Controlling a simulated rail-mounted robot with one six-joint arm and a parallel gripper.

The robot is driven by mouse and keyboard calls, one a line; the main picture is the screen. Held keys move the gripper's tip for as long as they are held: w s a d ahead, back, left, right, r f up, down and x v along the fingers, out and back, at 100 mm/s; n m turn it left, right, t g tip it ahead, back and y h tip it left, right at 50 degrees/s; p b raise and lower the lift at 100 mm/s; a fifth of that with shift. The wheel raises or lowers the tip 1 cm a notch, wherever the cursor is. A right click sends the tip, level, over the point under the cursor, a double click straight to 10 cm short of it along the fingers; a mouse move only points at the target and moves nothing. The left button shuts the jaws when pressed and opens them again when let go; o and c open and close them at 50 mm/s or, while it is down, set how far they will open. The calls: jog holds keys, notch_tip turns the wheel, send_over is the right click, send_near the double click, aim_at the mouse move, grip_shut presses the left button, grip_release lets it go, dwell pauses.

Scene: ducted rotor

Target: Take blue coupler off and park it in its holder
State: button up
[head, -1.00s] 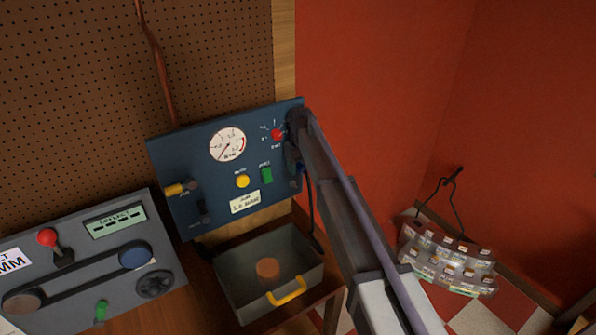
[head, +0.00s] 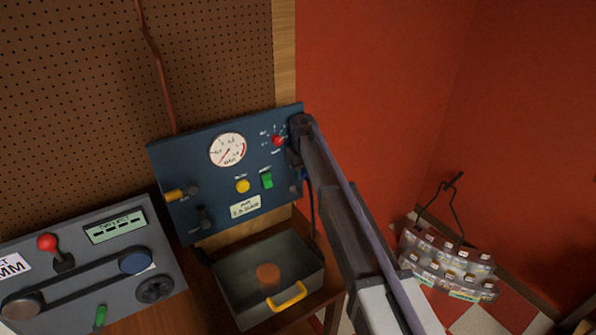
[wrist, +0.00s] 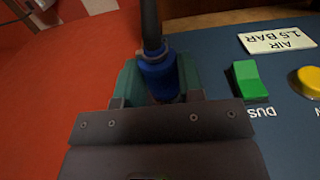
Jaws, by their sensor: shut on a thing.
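The blue coupler (wrist: 157,72) sits between the green-grey fingers of my gripper (wrist: 160,84) in the wrist view, and the fingers are shut on it. A black hose (wrist: 150,22) runs from the coupler toward the top of that view. In the head view my arm reaches the right edge of the blue panel (head: 215,160) and mostly hides the gripper. A small bit of blue shows beside the arm there. I cannot tell whether the coupler touches a port, and I cannot make out its holder for certain.
The panel carries a gauge (head: 227,150), a yellow button (head: 242,186), a green switch (head: 266,180) and a red knob (head: 278,140). A grey bin (head: 312,287) with a yellow handle stands below. A grey belt unit (head: 165,265) is at left. The red wall is at right.

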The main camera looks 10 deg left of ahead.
jog(key=shift+s+d, duration=0.8)
jog(key=shift+s, duration=0.15)
jog(key=r+p, duration=0.3)
jog(key=shift+s+d, duration=0.3)
jog(key=shift+s, duration=0.1)
